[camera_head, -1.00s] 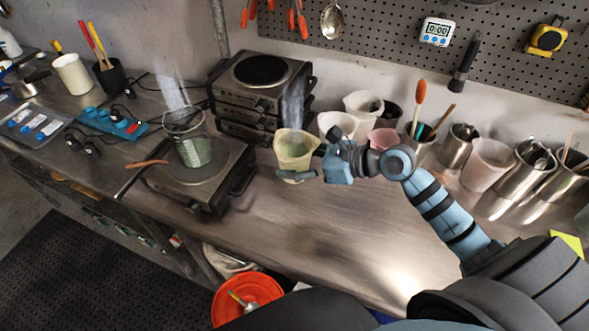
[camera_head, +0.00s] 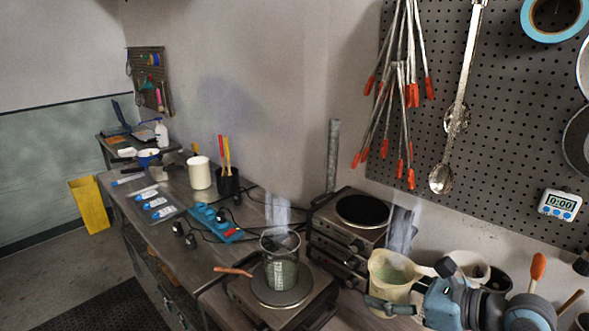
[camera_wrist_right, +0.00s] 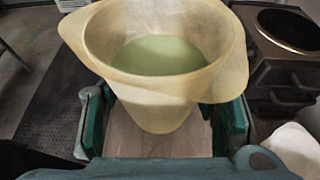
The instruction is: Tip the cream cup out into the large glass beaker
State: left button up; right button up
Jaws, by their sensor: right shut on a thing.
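The cream cup (camera_head: 392,277) is upright and holds a pale green liquid. My right gripper (camera_head: 392,307) is shut on it in the head view, at the lower right. In the right wrist view the cup (camera_wrist_right: 160,95) sits between the green-blue fingers, its liquid surface level. The large glass beaker (camera_head: 281,268) stands on a hot plate to the left of the cup, with greenish content in its lower part and steam above. The cup is apart from the beaker. My left gripper is not in view.
Stacked hot plates (camera_head: 352,230) stand behind. A blue power strip (camera_head: 215,222) and cables lie to the left.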

jog(key=r, duration=0.1)
jog(key=a+r, duration=0.1)
jog(key=r, duration=0.1)
jog(key=shift+s+a, duration=0.15)
jog(key=shift+s, duration=0.1)
jog(key=s+a+f+n+g+y+b, duration=0.2)
jog(key=s+f+b, duration=0.3)
jog(key=s+f, duration=0.4)
jog(key=shift+s+f+b, duration=0.2)
jog(key=shift+s+b, duration=0.2)
